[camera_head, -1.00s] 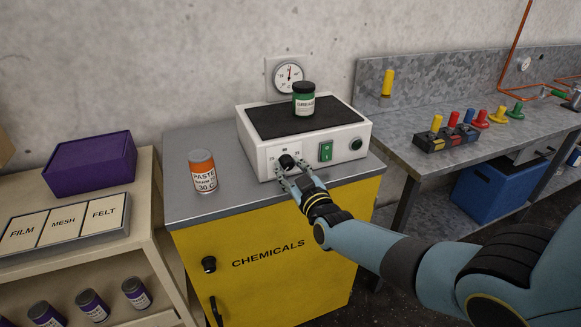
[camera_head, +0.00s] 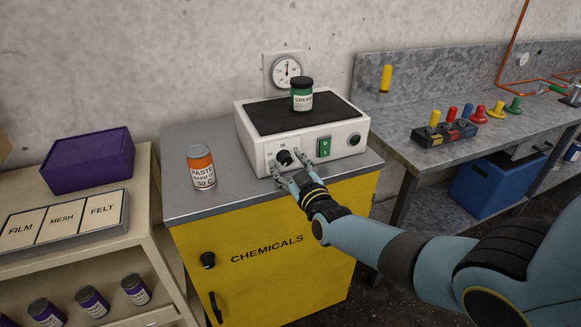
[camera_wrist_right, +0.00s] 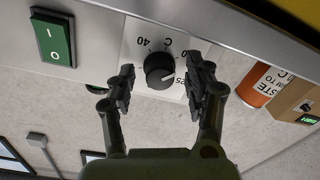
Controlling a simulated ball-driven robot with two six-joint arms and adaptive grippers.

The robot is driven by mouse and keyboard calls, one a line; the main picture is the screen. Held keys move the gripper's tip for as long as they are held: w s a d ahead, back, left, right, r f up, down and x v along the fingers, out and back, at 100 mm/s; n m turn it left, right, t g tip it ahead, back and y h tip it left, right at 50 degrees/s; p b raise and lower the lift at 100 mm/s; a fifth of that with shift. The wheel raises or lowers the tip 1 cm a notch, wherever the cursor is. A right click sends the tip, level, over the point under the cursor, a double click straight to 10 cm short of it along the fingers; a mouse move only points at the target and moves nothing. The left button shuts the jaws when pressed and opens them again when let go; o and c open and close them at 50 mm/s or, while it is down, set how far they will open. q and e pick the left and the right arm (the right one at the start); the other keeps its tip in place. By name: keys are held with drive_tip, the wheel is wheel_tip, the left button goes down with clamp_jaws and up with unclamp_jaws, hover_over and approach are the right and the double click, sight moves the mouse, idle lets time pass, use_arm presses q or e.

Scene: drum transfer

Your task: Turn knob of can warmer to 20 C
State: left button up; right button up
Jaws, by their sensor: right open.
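The can warmer (camera_head: 262,151) is a white box with a black top on the yellow cabinet. Its black knob (camera_head: 284,157) is on the front face; it also shows in the right wrist view (camera_wrist_right: 160,71), with a dial marked 40 and 25 around it. My right gripper (camera_head: 299,161) is at the front face, and in the right wrist view (camera_wrist_right: 160,88) its two open fingers stand on either side of the knob, with gaps. A green grease can (camera_head: 302,99) stands on the black top. My left gripper is not in view.
An orange and white paste can (camera_head: 201,168) stands on the cabinet top left of the warmer. A green switch (camera_head: 324,147) and round button (camera_head: 355,139) are right of the knob. A wall gauge (camera_head: 286,71) hangs behind. Shelves (camera_head: 140,217) stand left, a metal bench (camera_head: 400,128) right.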

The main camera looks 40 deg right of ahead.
drive_tip(key=v, duration=1.2)
drive_tip(key=shift+d, duration=0.1)
drive_tip(key=s+a+f+g+y+b, duration=0.15)
drive_tip(key=s+f+b, duration=0.4)
drive_tip(key=f, duration=0.75)
drive_tip(key=s+f+n+g+b, duration=0.1)
drive_tip(key=s+f+g+b, duration=0.35)
drive_tip(key=f, duration=0.85)
drive_tip(key=s+a+f+g+y+b, duration=0.1)
drive_tip(key=s+f+b, duration=0.55)
drive_tip(key=f, duration=0.65)
drive_tip(key=s+f+m+g+b, duration=0.1)
drive_tip(key=s+f+g, duration=0.3)
drive_tip(key=s+f, duration=0.4)
drive_tip(key=s+f+m+g+b, duration=0.1)
drive_tip(key=s+f+g+b, duration=0.2)
drive_tip(key=s, duration=1.6)
wheel_tip(320, 180, down, 5)
drive_tip(key=g, duration=0.2)
drive_tip(key=shift+a+g, duration=0.15)
drive_tip(key=shift+g, duration=0.15)
drive_tip(key=shift+r+y, duration=0.1)
drive_tip(key=shift+y, duration=0.15)
